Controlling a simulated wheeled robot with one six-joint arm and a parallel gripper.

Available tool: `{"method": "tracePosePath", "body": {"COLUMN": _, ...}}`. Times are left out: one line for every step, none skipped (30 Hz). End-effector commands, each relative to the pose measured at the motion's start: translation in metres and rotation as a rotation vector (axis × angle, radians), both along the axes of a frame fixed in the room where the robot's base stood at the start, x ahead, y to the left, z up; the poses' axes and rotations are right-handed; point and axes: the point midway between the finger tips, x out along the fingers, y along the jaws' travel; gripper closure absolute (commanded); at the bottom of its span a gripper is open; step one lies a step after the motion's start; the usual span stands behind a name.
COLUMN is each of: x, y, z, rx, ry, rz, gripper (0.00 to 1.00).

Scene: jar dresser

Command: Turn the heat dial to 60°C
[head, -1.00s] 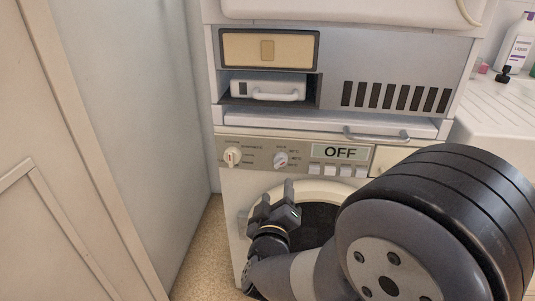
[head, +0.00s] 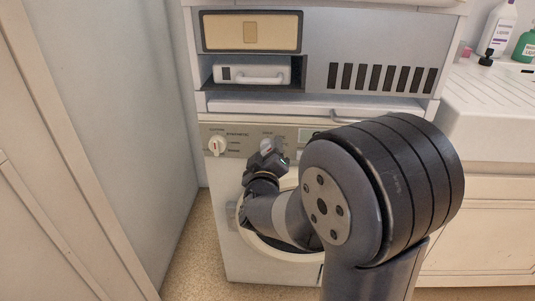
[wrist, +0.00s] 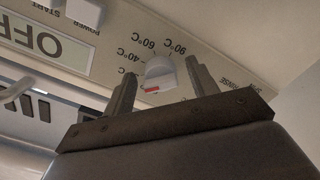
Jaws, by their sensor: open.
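The heat dial (wrist: 158,74) is a pale round knob with a red mark on its edge. In the wrist view, the red mark is on the dial's lower-left edge, on the side away from the 60°C label (wrist: 158,43). The 40°C and 90°C labels show on either side of 60°C. My gripper (wrist: 163,70) is open, with one finger on each side of the dial; I cannot tell whether either touches it. In the head view, my gripper (head: 267,150) is in front of the panel and mostly hides the dial.
The OFF display (wrist: 30,42) and buttons are beside the dial. Another dial (head: 217,146) is on the left of the panel (head: 208,131). The round door (head: 247,236) is below, partly behind my arm. A drawer and shelf unit (head: 315,60) is above, and a wall stands left.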

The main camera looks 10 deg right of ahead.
Motion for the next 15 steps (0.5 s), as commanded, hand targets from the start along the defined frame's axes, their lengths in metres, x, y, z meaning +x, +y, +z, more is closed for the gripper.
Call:
{"method": "tracePosePath", "body": {"x": 0.0001, "y": -0.0001, "z": 0.0001, "rx": 0.0, "ry": 0.0, "rz": 0.0, "gripper": 0.45}}
{"method": "tracePosePath", "body": {"x": 0.0001, "y": -0.0001, "z": 0.0001, "rx": 0.0, "ry": 0.0, "rz": 0.0, "gripper": 0.45}}
{"method": "tracePosePath", "body": {"x": 0.0, "y": -0.0001, "z": 0.0001, "rx": 0.0, "ry": 0.0, "rz": 0.0, "gripper": 0.45}}
{"method": "tracePosePath", "body": {"x": -0.0001, "y": 0.0, "z": 0.0001, "rx": 0.0, "ry": 0.0, "rz": 0.0, "gripper": 0.45}}
{"method": "tracePosePath", "body": {"x": -0.0001, "y": 0.0, "z": 0.0001, "rx": 0.0, "ry": 0.0, "rz": 0.0, "gripper": 0.45}}
{"method": "tracePosePath", "body": {"x": -0.0001, "y": 0.0, "z": 0.0, "rx": 0.0, "ry": 0.0, "rz": 0.0, "gripper": 0.48}}
{"method": "tracePosePath", "body": {"x": -0.0002, "y": 0.0001, "z": 0.0, "rx": 0.0, "ry": 0.0, "rz": 0.0, "gripper": 0.5}}
{"method": "tracePosePath", "body": {"x": -0.0002, "y": 0.0001, "z": 0.0, "rx": 0.0, "ry": 0.0, "rz": 0.0, "gripper": 0.53}}
{"method": "tracePosePath", "body": {"x": -0.0002, "y": 0.0, "z": -0.0001, "rx": 0.0, "ry": 0.0, "rz": 0.0, "gripper": 0.56}}
{"method": "tracePosePath", "body": {"x": -0.0002, "y": 0.0, "z": -0.0001, "rx": 0.0, "ry": 0.0, "rz": 0.0, "gripper": 0.58}}
{"method": "tracePosePath", "body": {"x": -0.0003, "y": 0.0, "z": -0.0001, "rx": 0.0, "ry": 0.0, "rz": 0.0, "gripper": 0.61}}
{"method": "tracePosePath", "body": {"x": -0.0003, "y": 0.0, "z": -0.0001, "rx": 0.0, "ry": 0.0, "rz": 0.0, "gripper": 0.64}}
{"method": "tracePosePath", "body": {"x": -0.0003, "y": 0.0, "z": -0.0001, "rx": 0.0, "ry": 0.0, "rz": 0.0, "gripper": 0.67}}
{"method": "tracePosePath", "body": {"x": -0.0003, "y": 0.0, "z": -0.0001, "rx": 0.0, "ry": 0.0, "rz": 0.0, "gripper": 0.69}}
{"method": "tracePosePath", "body": {"x": -0.0003, "y": 0.0, "z": -0.0001, "rx": 0.0, "ry": 0.0, "rz": 0.0, "gripper": 0.72}}
